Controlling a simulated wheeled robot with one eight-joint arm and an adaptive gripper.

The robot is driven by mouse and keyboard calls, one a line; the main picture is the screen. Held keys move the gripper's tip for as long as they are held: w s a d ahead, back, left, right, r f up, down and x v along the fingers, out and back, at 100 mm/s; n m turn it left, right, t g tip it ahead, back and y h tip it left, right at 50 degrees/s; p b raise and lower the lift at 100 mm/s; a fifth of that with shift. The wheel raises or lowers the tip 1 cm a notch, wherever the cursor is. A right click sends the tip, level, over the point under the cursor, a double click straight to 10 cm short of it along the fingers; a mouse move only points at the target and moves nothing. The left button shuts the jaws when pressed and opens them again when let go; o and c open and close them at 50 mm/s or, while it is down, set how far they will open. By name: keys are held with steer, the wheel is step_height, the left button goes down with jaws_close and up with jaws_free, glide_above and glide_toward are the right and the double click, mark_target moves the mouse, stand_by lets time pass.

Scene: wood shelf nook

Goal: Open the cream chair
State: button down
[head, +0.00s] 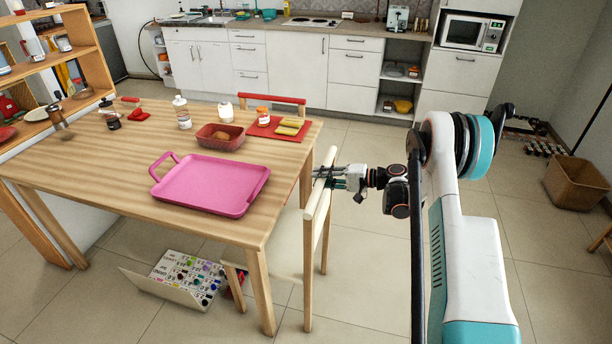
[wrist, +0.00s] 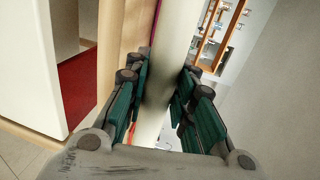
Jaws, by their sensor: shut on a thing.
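The cream chair (head: 317,198) stands at the right end of the wooden table (head: 110,170), with its backrest facing right and its seat partly under the tabletop. My gripper (head: 326,173) reaches in from the right at the top of the backrest. In the wrist view my gripper (wrist: 162,105) has its green-padded fingers on both sides of the pale backrest (wrist: 172,50), shut on it. The exact contact at the fingertips is partly hidden.
A pink tray (head: 213,184), a red bowl (head: 221,138) and bottles stand on the table. A red chair (head: 272,101) is behind it. Floor right of the chair is largely clear; a brown basket (head: 576,183) stands far right.

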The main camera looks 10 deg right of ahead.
steer(key=f+v, duration=0.2)
steer(key=v, duration=1.1)
steer(key=shift+s+d+f, duration=0.3)
steer(key=shift+d+f, duration=0.05)
steer(key=shift+d, duration=0.15)
steer(key=c, duration=1.3)
jaws_free()
steer(key=shift+c, duration=0.2)
steer(key=v, duration=1.2)
